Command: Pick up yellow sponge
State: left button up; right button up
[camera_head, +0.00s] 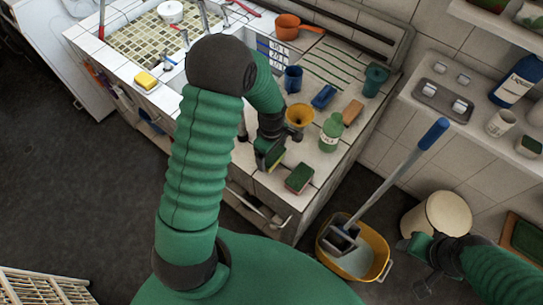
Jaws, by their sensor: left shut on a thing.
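My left gripper (270,158) is at the front edge of the tiled counter, pointing down. It is shut on a small green and yellow sponge (276,159), which the fingers partly hide. A plain yellow sponge (146,80) lies on the counter at the left, near the sink corner, well away from the gripper. A green-topped sponge (299,178) with a brownish side lies just right of my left gripper. My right gripper (424,285) is low at the right, beside the bucket; its finger opening is unclear.
A yellow funnel (299,116), a green bottle (331,132), a blue cup (292,79) and a brown block (352,112) crowd the counter. A yellow bucket (375,255) with a blue-handled mop stands on the floor below. Open floor lies at the left.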

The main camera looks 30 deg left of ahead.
pick_arm(q)
jog(key=shift+s+a+r, duration=0.15)
jog(key=shift+s+r, duration=0.05)
jog(key=shift+r, duration=0.25)
jog(key=shift+s+a+r, duration=0.15)
jog(key=shift+s+r, duration=0.05)
jog(key=shift+r, duration=0.25)
jog(key=s+a+r+b, duration=0.1)
jog(key=s+a+b, duration=0.1)
jog(key=s+a, duration=0.6)
jog(key=s, duration=0.4)
jog(key=shift+s+a+r, duration=0.2)
jog(key=shift+a+r, duration=0.05)
